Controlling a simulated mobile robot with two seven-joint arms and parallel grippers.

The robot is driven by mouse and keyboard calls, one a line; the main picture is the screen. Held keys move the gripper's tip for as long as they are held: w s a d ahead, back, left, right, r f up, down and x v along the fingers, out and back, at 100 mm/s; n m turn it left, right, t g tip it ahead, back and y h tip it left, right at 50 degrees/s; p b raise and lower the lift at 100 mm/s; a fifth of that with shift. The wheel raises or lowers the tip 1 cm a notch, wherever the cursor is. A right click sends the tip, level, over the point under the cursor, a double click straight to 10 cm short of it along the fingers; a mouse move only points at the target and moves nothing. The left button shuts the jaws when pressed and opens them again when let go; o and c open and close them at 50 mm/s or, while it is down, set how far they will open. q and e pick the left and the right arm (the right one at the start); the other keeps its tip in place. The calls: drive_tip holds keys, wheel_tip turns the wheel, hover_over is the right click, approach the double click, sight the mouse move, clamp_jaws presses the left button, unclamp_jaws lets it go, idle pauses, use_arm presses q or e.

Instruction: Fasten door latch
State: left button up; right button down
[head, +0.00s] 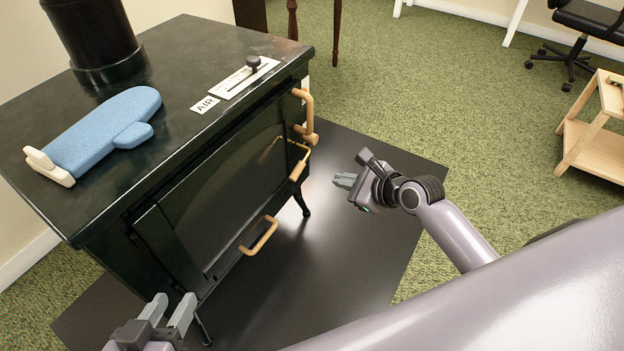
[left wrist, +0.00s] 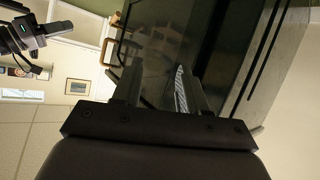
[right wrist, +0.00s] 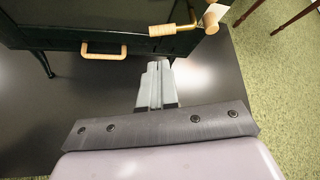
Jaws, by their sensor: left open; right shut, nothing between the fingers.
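The black stove (head: 110,205) has a dark glass door (head: 225,185) on its front; I cannot tell whether the door is fully shut. At the door's right edge is a latch handle (head: 298,168) with a brass rod and wooden grip. It also shows in the right wrist view (right wrist: 163,30), just beyond my fingertips. My right gripper (head: 344,181) is shut and empty, right of the latch and apart from it. In the right wrist view its fingertips (right wrist: 159,66) are together. My left gripper (head: 168,308) is open and empty near the stove's lower left front corner.
An upright wooden handle (head: 309,112) is above the latch, and a lower wooden handle (head: 259,236) is under the door. A blue oven mitt (head: 105,130) and an air slider (head: 252,66) are on the stove top. A black floor mat (head: 340,250) lies clear in front.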

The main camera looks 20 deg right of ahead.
use_arm(q)
drive_tip(key=shift+w+d+f, duration=0.1)
drive_tip(key=shift+d, duration=0.1)
use_arm(e)
drive_tip(key=shift+w+d+m, duration=0.15)
drive_tip(key=shift+w+m, duration=0.1)
drive_tip(key=shift+m, duration=0.15)
drive_tip(key=shift+f, duration=0.1)
drive_tip(key=b, duration=0.5)
approach(300, 172)
drive_tip(key=f, duration=0.1)
drive_tip(key=b+x, duration=0.1)
drive_tip(key=x, duration=0.1)
drive_tip(key=b+x, duration=0.1)
drive_tip(key=x, duration=0.1)
drive_tip(key=shift+w+a+r+b, duration=0.1)
drive_tip(key=shift+w+a+b, duration=0.15)
drive_tip(key=shift+w+b, duration=0.05)
use_arm(q)
drive_tip(key=shift+w+d+f+m+t+h+b, duration=0.25)
drive_tip(key=shift+d+f+t+h+b, duration=0.2)
drive_tip(key=shift+f+t+h+b, duration=0.35)
use_arm(e)
drive_tip(key=shift+x, duration=0.9)
use_arm(q)
drive_tip(key=shift+r+p, duration=0.25)
drive_tip(key=shift+p, duration=0.05)
use_arm(e)
drive_tip(key=shift+r, duration=0.15)
